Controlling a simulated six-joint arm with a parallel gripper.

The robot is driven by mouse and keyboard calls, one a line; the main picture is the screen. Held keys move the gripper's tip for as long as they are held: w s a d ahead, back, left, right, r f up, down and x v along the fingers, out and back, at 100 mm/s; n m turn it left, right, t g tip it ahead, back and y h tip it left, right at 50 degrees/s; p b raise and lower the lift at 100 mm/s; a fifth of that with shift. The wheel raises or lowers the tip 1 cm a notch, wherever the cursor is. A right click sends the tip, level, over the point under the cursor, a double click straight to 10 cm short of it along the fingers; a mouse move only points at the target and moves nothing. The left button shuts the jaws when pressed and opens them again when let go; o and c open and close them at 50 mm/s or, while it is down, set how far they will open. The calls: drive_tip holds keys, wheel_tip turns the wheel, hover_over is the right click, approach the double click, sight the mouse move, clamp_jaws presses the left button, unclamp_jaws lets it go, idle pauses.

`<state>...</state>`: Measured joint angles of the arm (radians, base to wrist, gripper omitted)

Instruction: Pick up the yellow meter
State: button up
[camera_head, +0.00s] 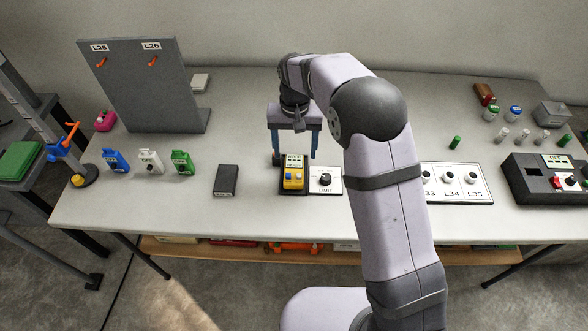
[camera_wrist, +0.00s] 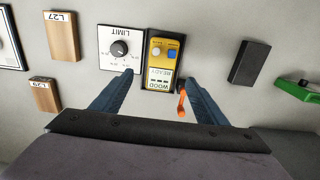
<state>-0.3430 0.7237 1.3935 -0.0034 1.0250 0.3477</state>
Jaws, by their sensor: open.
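The yellow meter (camera_head: 293,180) has a display, a blue button and a light button, and sits on a dark base on the table. It also shows in the wrist view (camera_wrist: 156,58), where text on it reads upside down. My gripper (camera_head: 295,155) is open and empty, pointing down just behind the meter in the head view. In the wrist view my gripper (camera_wrist: 160,76) has its two blue fingers spread either side of the meter's near end. I cannot tell whether either finger touches it.
A white LIMIT dial panel (camera_head: 325,181) stands right beside the meter. A black block (camera_head: 226,181) lies to the left, past a bare gap. A small orange part (camera_wrist: 182,104) shows by the right finger. A white L34 panel (camera_head: 456,184) is farther right.

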sight(294, 168)
drive_tip(key=shift+a+f+p, duration=0.15)
drive_tip(key=shift+f+p, duration=1.05)
drive_tip(key=shift+f, duration=2.45)
drive_tip(key=shift+c, duration=0.7)
drive_tip(key=c, duration=1.2)
drive_tip(key=shift+r, duration=0.1)
wheel_tip(294, 168, up, 10)
drive_tip(key=b, duration=0.2)
